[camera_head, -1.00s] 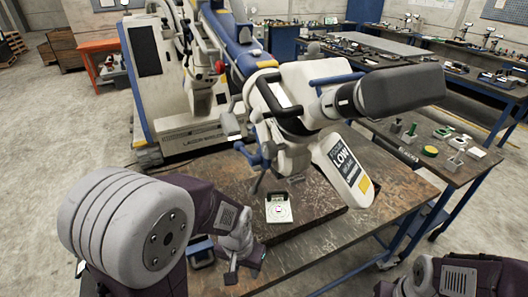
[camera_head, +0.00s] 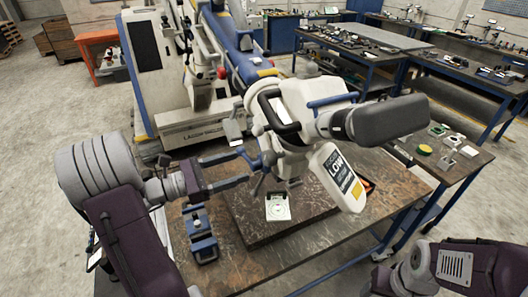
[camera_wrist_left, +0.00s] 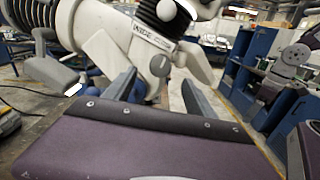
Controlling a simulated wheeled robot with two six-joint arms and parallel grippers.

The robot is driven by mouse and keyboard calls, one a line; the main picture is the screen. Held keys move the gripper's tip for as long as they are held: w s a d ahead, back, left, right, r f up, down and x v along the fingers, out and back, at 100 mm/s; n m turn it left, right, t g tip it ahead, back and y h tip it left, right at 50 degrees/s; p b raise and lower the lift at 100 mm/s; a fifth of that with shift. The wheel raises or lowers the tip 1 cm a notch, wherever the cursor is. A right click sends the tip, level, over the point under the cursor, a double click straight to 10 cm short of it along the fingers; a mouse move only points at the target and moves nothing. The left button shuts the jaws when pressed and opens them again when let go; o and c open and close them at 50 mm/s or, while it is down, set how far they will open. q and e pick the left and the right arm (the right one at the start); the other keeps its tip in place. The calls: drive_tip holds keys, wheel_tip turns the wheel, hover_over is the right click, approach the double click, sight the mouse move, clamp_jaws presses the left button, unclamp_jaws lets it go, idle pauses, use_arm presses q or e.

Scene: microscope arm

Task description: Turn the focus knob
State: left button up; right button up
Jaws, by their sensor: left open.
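The microscope (camera_head: 290,105) hangs over the table on its large arm, white with a black grip and a grey eyepiece tube. A blue focus knob (camera_head: 257,161) sits low on its left side. My left gripper (camera_head: 243,166) is open beside it, its fingertips close to the knob's left side; I cannot tell whether they touch it. In the left wrist view, the two fingers (camera_wrist_left: 160,93) are spread apart. The microscope head (camera_wrist_left: 140,42) shows beyond them, and part of a blue piece shows behind the left finger. My right gripper is not in view; only part of that arm shows.
The worktable (camera_head: 225,255) holds a dark slab (camera_head: 255,222) with a small white-and-green plate (camera_head: 277,207). A blue clamp-like device (camera_head: 201,236) stands at its left. A side bench (camera_head: 470,165) stands at the right.

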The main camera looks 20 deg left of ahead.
sight(264, 159)
use_arm(q)
drive_tip(key=p+x, duration=0.2)
drive_tip(key=x, duration=0.6)
drive_tip(key=shift+w+d+p, duration=0.15)
drive_tip(key=shift+d+p, duration=0.15)
drive_tip(key=shift+p, duration=0.05)
drive_tip(key=shift+w+d, duration=0.25)
drive_tip(key=shift+d, duration=0.05)
drive_tip(key=c, duration=1.4)
drive_tip(key=shift+f, duration=0.15)
